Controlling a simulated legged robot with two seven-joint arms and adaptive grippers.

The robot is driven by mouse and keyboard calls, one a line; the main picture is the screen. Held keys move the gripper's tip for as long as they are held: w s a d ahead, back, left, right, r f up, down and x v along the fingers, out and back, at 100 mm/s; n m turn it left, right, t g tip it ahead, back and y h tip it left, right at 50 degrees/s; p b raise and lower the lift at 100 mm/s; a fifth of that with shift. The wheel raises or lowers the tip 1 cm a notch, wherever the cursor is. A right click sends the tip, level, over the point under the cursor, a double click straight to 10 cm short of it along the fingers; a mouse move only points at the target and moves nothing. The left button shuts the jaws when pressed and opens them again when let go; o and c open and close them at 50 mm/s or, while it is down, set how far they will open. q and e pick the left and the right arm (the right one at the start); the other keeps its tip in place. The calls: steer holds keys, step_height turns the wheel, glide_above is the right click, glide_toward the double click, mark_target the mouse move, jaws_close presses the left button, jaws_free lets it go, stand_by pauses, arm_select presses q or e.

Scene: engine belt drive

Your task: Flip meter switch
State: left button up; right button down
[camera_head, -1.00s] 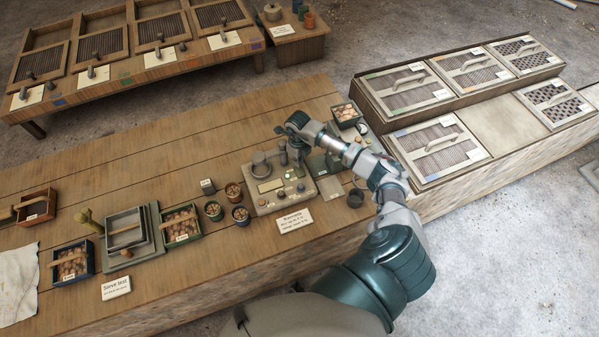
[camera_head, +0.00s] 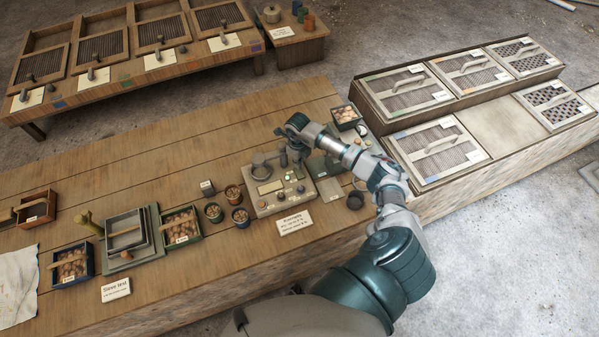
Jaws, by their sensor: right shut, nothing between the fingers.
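The meter (camera_head: 265,203) is a beige box with a row of small knobs or buttons and a pale display panel, standing near the front edge of the wooden bench. A small printed card (camera_head: 295,222) lies in front of it. My right arm comes in from the lower right and bends down over the meter. My right gripper (camera_head: 284,158) is shut and empty at the back part of the meter, beside a dark round part. The switch itself is too small to make out, and I cannot tell whether the fingertips touch it. My left gripper is not in view.
Small pots of pebbles (camera_head: 240,216) stand left of the meter. A tray of pebbles (camera_head: 346,115) stands behind my right wrist, and a dark cup (camera_head: 355,200) to the right. A sieve set (camera_head: 130,232) stands further left. Bare planks lie behind the meter.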

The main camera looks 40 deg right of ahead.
steer(key=shift+f+b, duration=0.85)
steer(key=shift+f, duration=0.25)
stand_by(0.6)
steer(key=shift+r, duration=0.1)
steer(key=shift+r+p, duration=2.55)
steer(key=shift+r, duration=0.95)
steer(key=shift+f, duration=0.1)
